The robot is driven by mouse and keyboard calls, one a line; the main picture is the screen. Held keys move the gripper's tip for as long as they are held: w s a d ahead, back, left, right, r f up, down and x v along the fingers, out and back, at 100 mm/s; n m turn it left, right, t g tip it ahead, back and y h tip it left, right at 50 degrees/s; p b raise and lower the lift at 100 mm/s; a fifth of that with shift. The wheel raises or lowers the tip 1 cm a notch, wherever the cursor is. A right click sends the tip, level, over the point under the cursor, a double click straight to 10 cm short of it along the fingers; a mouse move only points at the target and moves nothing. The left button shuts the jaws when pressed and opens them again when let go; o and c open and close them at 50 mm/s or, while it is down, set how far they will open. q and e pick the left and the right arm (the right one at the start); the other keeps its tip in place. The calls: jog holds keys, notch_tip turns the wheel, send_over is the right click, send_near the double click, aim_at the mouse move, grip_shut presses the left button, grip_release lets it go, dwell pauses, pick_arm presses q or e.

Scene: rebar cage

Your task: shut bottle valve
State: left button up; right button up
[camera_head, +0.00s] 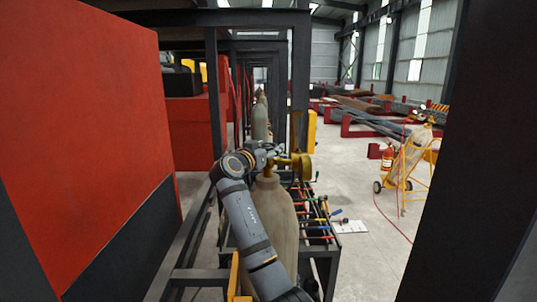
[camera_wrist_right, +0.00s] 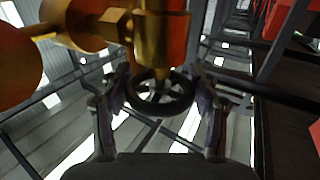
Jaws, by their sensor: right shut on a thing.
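The gas bottle (camera_head: 268,225) stands upright, tan and worn, in the middle of the head view. Its brass valve and regulator (camera_head: 301,166) sit at the top; the brass body (camera_wrist_right: 160,40) fills the upper part of the right wrist view. The dark round handwheel (camera_wrist_right: 160,92) hangs on the brass stem in the wrist view. My right gripper (camera_head: 277,156) is at the valve, and its two fingers stand on either side of the handwheel, shut on it. The handwheel is too small to make out in the head view. My left gripper is not in view.
A rack of coloured-handled tools (camera_head: 316,215) stands right of the bottle. A red panel (camera_head: 85,120) closes off the left and a dark post (camera_head: 460,150) the right. The floor between is mostly clear.

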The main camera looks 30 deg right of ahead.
jog(key=shift+f+m+g+h+b, duration=0.2)
jog(key=shift+m+g+h+b, duration=0.2)
jog(key=shift+m+g+b, duration=0.45)
jog(key=shift+r+m+g+h, duration=0.15)
jog(key=shift+m+g+h, duration=0.15)
jog(key=shift+g, duration=0.45)
jog(key=shift+r+m+g, duration=0.15)
jog(key=shift+m+g, duration=0.3)
jog(key=shift+g, duration=0.35)
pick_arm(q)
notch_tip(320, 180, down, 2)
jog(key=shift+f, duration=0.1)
pick_arm(e)
jog(key=shift+s+m+g+h, duration=0.1)
jog(key=shift+m+g+h, duration=0.2)
jog(key=shift+m+g, duration=0.45)
pick_arm(q)
jog(key=shift+p, duration=0.35)
pick_arm(e)
jog(key=shift+g, duration=0.65)
jog(key=o, duration=1.2)
jog(key=shift+c, duration=0.2)
